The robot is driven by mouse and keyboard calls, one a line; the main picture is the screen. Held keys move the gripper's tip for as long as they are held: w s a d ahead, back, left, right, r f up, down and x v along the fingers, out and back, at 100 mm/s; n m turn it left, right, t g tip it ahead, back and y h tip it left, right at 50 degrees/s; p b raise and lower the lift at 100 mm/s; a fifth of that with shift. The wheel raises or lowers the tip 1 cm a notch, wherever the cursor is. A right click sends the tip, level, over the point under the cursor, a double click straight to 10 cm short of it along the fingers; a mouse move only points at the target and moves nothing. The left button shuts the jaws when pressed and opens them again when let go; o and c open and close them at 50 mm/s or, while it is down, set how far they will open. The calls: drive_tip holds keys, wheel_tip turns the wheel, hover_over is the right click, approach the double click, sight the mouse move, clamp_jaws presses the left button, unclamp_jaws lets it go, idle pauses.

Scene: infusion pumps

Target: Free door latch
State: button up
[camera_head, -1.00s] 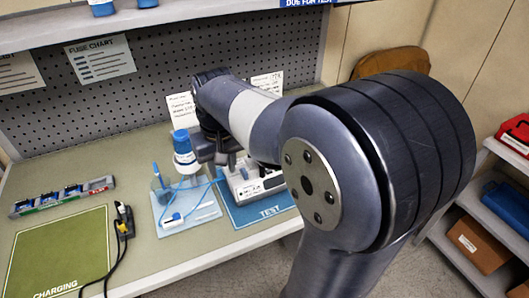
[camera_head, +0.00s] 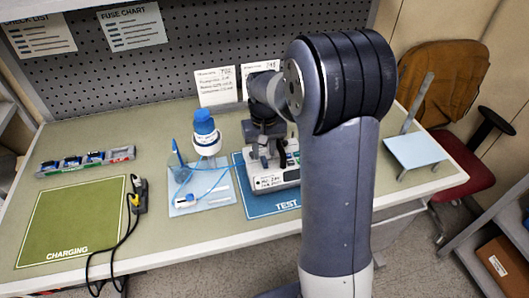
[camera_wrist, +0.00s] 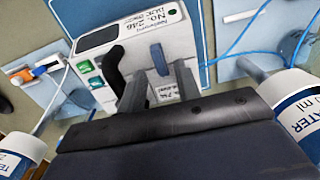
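The infusion pump (camera_head: 277,178) is a white box on the blue TEST mat (camera_head: 252,203). In the wrist view the pump (camera_wrist: 118,50) shows a "No. 246" label, green buttons and a dark handle-like part (camera_wrist: 112,68). A blue lever, seemingly the door latch (camera_wrist: 158,58), stands up near its middle. My gripper (camera_head: 268,152) is above the pump. In the wrist view my gripper's (camera_wrist: 160,86) two grey fingers are apart, pointing at the pump, with the blue lever beyond the gap. I cannot tell whether they touch it. My arm hides part of the pump in the head view.
A blue-capped bottle (camera_head: 207,138) and a pale tray (camera_head: 203,192) with blue tubing stand left of the pump. A green CHARGING mat (camera_head: 70,222), a black cable (camera_head: 128,225) and a rack (camera_head: 88,161) lie further left. A pale stand (camera_head: 415,152) is at right.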

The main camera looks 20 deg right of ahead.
drive_tip(key=shift+f, duration=1.05)
clamp_jaws()
